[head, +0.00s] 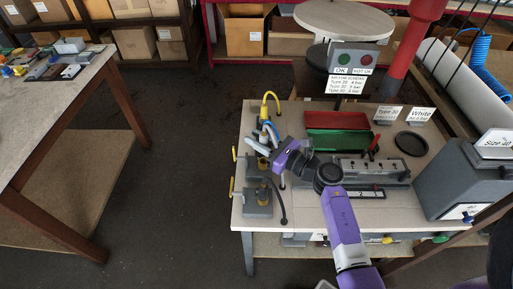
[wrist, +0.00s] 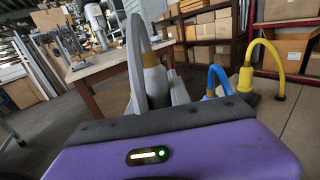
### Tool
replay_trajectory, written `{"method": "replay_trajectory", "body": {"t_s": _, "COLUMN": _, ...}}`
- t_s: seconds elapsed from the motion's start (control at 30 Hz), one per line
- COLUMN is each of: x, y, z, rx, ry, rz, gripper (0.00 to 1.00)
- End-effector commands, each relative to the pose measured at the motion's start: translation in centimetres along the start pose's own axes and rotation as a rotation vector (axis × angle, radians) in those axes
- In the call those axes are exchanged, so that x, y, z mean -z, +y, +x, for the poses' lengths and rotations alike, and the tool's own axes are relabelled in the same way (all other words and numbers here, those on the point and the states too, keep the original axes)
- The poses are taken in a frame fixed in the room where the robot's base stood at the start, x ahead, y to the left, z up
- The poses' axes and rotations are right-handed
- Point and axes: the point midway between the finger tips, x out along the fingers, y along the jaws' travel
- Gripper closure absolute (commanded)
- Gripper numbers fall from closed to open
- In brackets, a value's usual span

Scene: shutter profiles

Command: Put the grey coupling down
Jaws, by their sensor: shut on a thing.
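My gripper (head: 269,150) is at the left side of the workbench, its purple body tilted. It is shut on the grey coupling (wrist: 155,82), which has a thick grey hose arching up from it in the wrist view. In the head view the coupling is small and partly hidden by my gripper. A yellow coupling (wrist: 247,80) with a yellow hose and a blue coupling (wrist: 212,93) with a blue hose stand to its right in the wrist view. I cannot tell whether the grey coupling touches anything below it.
Grey blocks with brass fittings (head: 257,200) stand at the bench's left edge, a black hose beside the front one. Red (head: 336,119) and green (head: 337,142) trays, a grey fixture (head: 372,167) and a black round dish (head: 411,144) lie to the right.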

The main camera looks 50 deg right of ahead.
Motion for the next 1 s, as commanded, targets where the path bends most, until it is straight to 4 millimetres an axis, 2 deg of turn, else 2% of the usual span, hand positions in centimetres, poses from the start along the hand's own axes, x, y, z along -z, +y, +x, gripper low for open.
{"method": "replay_trajectory", "body": {"t_s": 0.33, "x": 3.8, "y": 0.0, "z": 0.0, "rx": 0.001, "ry": 0.000, "rz": 0.002, "gripper": 1.00}}
{"method": "replay_trajectory", "body": {"t_s": 1.0, "x": 4.9, "y": 0.0, "z": 0.0, "rx": 0.000, "ry": -0.001, "rz": 0.000, "gripper": 1.00}}
